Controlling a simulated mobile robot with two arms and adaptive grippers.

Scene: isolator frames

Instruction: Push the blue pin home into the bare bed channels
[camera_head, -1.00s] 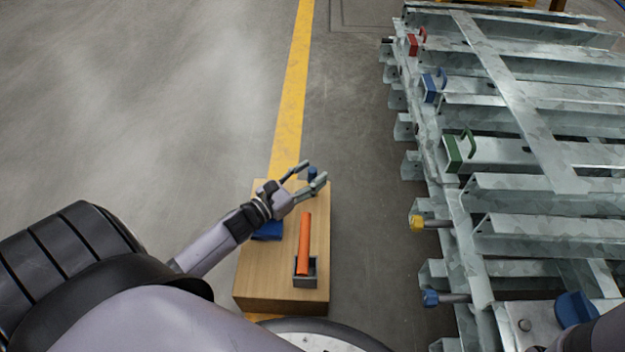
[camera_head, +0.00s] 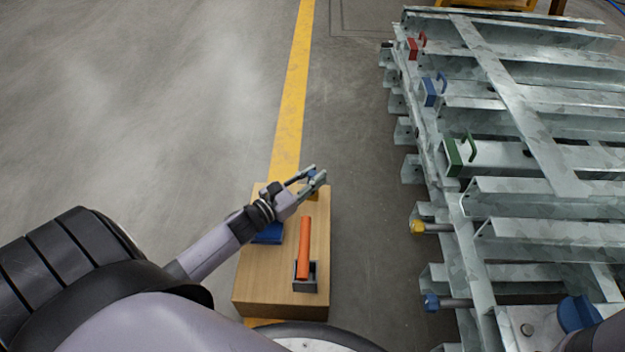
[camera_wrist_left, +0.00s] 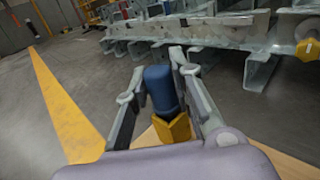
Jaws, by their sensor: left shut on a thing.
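My left gripper (camera_head: 315,176) is shut on a blue cylinder (camera_wrist_left: 162,90) that stands upright at the far end of a wooden block. A yellow piece (camera_wrist_left: 172,128) sits at its lower end in the left wrist view. A pin with a blue head (camera_head: 432,301) sticks out from the left side of the galvanized steel frame (camera_head: 520,185), its grey shaft showing. A pin with a yellow head (camera_head: 418,226) sticks out above it. The left gripper is well left of both pins. My right gripper is not visible.
The wooden block (camera_head: 265,285) carries an orange cylinder (camera_head: 304,245) in a grey holder (camera_head: 305,284) and a blue piece (camera_head: 268,233). Red, blue and green handled blocks line the frame's edge. Bare floor separates block and frame.

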